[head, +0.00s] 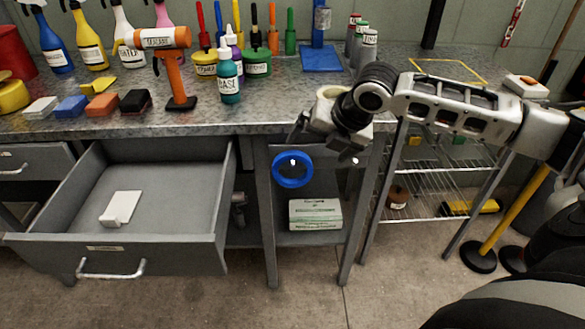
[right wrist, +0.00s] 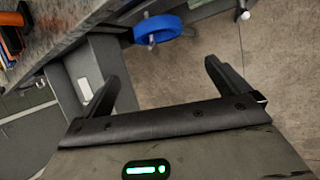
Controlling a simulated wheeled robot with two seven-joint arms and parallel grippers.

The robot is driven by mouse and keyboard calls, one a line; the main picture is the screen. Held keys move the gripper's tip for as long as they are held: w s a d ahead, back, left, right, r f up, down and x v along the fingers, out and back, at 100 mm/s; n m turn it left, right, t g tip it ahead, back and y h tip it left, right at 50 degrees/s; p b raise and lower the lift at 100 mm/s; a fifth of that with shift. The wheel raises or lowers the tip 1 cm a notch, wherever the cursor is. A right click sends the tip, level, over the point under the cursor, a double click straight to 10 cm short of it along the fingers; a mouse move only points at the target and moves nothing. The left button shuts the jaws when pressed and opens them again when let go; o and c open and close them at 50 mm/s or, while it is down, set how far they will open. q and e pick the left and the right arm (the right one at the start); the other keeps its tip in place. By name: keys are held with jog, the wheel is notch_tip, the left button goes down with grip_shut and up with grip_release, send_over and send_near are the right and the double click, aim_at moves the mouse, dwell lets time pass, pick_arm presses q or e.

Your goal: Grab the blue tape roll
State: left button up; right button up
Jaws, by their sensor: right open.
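The blue tape roll (head: 292,184) hangs upright on a light-tipped peg at the front of the bench, right of the open drawer. It also shows near the top of the right wrist view (right wrist: 166,24), beyond the fingertips. My right gripper (head: 324,146) is open and empty, just above and to the right of the roll in the head view, apart from it. In the right wrist view its two fingers (right wrist: 160,75) stand wide apart with only floor between them. My left gripper is not in view.
An open grey drawer (head: 60,246) holding a white block (head: 120,208) juts out at left. A second peg tip (head: 355,160) is right of the roll. A boxed carton (head: 315,214) sits on the shelf below. The bench top (head: 285,95) carries bottles and tools.

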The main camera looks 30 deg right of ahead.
send_near(294, 181)
jog(key=w, duration=0.1)
jog(key=shift+w+a+f+b, duration=0.2)
jog(key=shift+w+f+b, duration=0.1)
jog(key=shift+w+f, duration=0.7)
jog(key=shift+w+a+f+b, duration=0.2)
jog(key=shift+w+f+b, duration=0.05)
jog(key=shift+w+f, duration=0.65)
jog(key=shift+r, duration=0.1)
jog(key=c, duration=0.8)
